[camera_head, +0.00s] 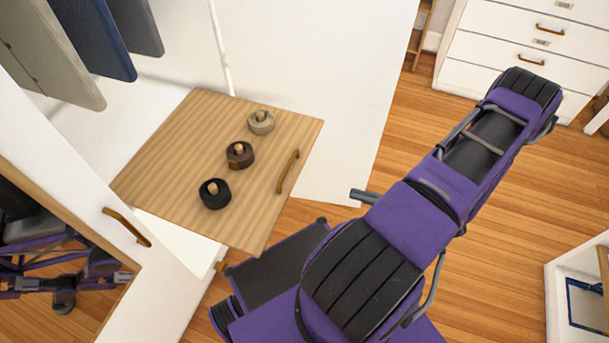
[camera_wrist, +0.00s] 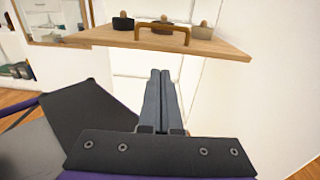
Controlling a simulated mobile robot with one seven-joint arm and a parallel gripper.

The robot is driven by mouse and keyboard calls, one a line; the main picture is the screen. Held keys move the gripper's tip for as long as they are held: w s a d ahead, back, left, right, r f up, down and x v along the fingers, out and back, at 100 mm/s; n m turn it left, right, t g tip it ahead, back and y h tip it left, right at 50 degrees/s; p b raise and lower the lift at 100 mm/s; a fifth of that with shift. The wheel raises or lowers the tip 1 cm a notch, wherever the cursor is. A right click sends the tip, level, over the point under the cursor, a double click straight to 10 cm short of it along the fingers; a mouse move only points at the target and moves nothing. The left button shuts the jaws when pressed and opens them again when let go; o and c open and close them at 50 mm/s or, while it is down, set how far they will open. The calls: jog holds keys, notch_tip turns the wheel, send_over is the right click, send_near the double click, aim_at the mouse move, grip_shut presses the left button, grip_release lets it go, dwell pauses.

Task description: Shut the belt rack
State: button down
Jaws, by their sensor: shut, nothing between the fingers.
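The belt rack (camera_head: 185,140) is a light wooden pull-out board, drawn out of the white closet. Three rolled belts sit on it: a grey one (camera_head: 261,123), a brown one (camera_head: 239,156) and a black one (camera_head: 214,194). A brass handle (camera_head: 287,171) is on its front edge. In the wrist view the rack (camera_wrist: 222,46) and its handle (camera_wrist: 162,28) show beyond my fingertips. My gripper (camera_wrist: 160,72) is shut and empty, apart from the handle. In the head view its fingertips (camera_head: 355,194) poke out to the right of the rack; my arm hides the rest.
An open white door panel (camera_head: 310,80) stands behind the rack. A mirrored door (camera_head: 75,240) with a brass handle is at left. Clothes (camera_head: 95,35) hang above the rack. White drawers (camera_head: 525,45) stand at the back right.

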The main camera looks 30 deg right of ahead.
jog(key=x, duration=1.4)
jog(key=shift+w+d+r+t, duration=0.2)
jog(key=shift+d+t, duration=0.1)
